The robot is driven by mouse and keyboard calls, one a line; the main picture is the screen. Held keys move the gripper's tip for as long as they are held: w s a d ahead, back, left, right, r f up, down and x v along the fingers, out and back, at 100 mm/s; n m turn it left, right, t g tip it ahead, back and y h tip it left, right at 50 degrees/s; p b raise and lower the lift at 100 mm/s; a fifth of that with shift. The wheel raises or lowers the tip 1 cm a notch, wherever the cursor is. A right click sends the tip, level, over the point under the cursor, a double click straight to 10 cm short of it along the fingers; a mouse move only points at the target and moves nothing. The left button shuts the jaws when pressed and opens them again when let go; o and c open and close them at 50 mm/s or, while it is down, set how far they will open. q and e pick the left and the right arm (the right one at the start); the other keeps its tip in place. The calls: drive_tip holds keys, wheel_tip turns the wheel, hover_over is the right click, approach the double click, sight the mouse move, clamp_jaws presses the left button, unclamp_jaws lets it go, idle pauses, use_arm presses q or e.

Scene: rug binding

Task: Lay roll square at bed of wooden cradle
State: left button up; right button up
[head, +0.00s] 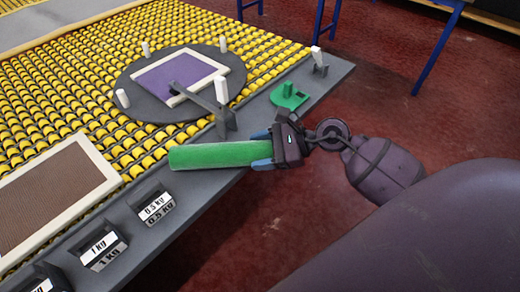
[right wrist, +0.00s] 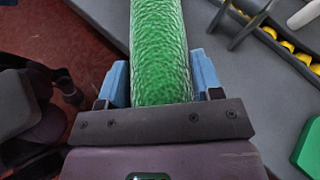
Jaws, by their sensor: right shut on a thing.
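A long green roll (head: 212,155) with a textured surface is in my right gripper (head: 263,150), which is shut on its right end. The roll points left over the grey ledge (head: 262,117) in the head view; whether it touches the ledge is unclear. In the right wrist view the roll (right wrist: 160,45) runs up and away between the blue fingers of the gripper (right wrist: 160,80). I cannot pick out a wooden cradle for certain. My left gripper is not in view.
Weight blocks marked 0.5 kg (head: 155,205) and 1 kg (head: 103,248) stand along the ledge. A grey bracket (head: 225,122) and a green device (head: 288,96) are behind the roll. A round dark plate (head: 125,78) with a purple rug (head: 178,76) lies on yellow rollers (head: 60,100).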

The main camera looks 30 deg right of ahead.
drive_tip(key=shift+f, duration=0.15)
drive_tip(key=o, duration=0.9)
drive_tip(key=shift+o, duration=0.4)
